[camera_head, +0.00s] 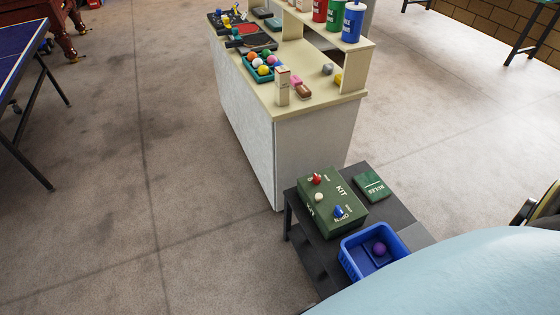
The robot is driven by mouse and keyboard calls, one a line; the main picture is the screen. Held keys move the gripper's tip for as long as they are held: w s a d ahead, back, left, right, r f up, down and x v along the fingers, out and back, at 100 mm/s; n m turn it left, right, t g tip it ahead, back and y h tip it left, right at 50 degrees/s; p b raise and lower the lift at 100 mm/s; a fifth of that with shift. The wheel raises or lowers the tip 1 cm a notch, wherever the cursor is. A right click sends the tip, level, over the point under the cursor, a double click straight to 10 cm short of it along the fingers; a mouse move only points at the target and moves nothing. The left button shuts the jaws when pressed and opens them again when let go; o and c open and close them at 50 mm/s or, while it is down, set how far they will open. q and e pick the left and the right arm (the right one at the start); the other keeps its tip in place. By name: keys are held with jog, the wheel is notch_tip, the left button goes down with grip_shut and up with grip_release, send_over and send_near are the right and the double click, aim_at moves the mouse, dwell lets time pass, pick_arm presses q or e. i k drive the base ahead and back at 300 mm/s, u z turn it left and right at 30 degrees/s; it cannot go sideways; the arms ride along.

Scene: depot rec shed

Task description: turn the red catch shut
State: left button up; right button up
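The red catch (316,179) sits on top of a green KIT box (345,193), near its far left edge. It is small in the head view, and I cannot read its setting for certain. A blue catch (338,211) is on the same top near the front, and a pale round knob (319,197) is between them. The lid looks closed. The box stands on a low dark table (398,204). Neither of my grippers shows in this view.
A blue basket (348,262) holding a purple ball (379,249) stands in front of the box. A green RULES booklet (371,186) lies behind it. A counter (318,96) with balls, paddles and cups stands beyond. The table's near right end is hidden.

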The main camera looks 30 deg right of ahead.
aim_at(316, 180)
jog(key=u, duration=0.05)
jog(key=i, duration=0.7)
jog(key=z, duration=0.6)
jog(key=i, duration=0.4)
jog(key=z, duration=0.4)
